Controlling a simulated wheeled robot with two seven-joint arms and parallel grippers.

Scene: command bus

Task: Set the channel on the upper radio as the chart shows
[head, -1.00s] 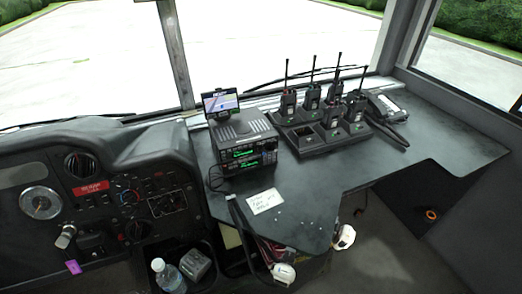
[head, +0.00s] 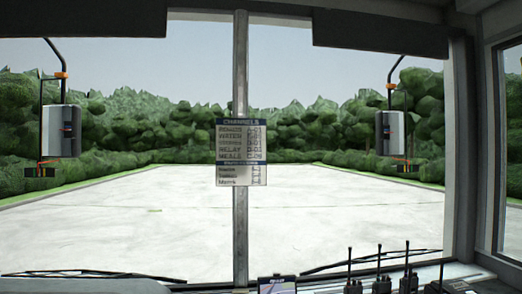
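A chart headed CHANNELS (head: 240,152) hangs on the windshield's centre post in the head view. It has rows of names with codes at right; WATER, RELAY and MEALS can be made out, but the code digits are too blurred to read surely. A second dark band with smaller rows sits lower on it. The upper radio is out of view below the frame. Only the top of the small display screen (head: 277,286) that stands on the radio stack shows at the bottom edge. Neither of my grippers is in view.
Several handheld radios (head: 383,284) with upright antennas stand at the bottom right. Wipers (head: 95,274) lie along the windshield's lower edge. Side mirrors (head: 60,131) hang outside at left and right. Dark visors (head: 380,27) cross the top.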

